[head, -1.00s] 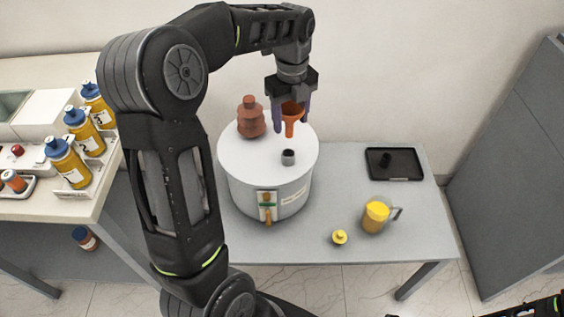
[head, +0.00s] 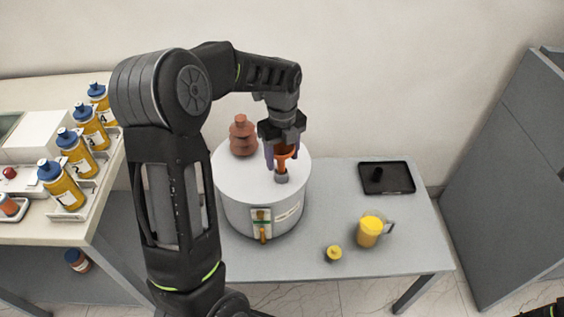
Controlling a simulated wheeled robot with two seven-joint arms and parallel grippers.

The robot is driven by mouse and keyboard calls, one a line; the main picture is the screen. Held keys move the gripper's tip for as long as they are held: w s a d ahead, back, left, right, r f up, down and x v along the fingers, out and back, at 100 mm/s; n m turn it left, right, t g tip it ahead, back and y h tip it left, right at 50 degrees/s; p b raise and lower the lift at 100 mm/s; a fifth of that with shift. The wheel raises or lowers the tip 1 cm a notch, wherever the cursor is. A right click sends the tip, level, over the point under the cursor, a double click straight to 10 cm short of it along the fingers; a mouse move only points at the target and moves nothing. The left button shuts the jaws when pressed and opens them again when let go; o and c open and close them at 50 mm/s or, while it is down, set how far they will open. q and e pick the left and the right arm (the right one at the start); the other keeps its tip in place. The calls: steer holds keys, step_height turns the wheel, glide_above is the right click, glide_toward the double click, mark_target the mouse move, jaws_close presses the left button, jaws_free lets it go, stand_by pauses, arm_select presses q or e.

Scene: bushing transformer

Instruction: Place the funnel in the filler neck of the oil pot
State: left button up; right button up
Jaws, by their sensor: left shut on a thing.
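The orange funnel (head: 285,161) is held upright in my left gripper (head: 281,158), which is shut on it. The funnel is over the grey filler neck (head: 282,178) on the lid of the white oil pot (head: 234,186). Its spout meets the neck's mouth in this view. The gripper partly hides the funnel, and I cannot tell how deep the spout sits. My right gripper is not in view; only a dark piece of my right arm shows at the bottom right corner.
A brown ribbed bushing (head: 242,138) stands on the lid behind the neck. On the grey table (head: 325,207) are a yellow-filled jug (head: 369,231), a small yellow cap (head: 333,253) and a black tray (head: 387,177). Several yellow bottles (head: 76,153) stand on the left counter.

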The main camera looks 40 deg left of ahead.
mark_target(282, 172)
arm_select(q)
steer(key=shift+f, duration=1.45)
steer(key=shift+f, duration=0.2)
steer(key=o, duration=1.3)
steer(key=shift+o, duration=0.2)
steer(key=shift+r, duration=0.15)
step_height(282, 172, up, 12)
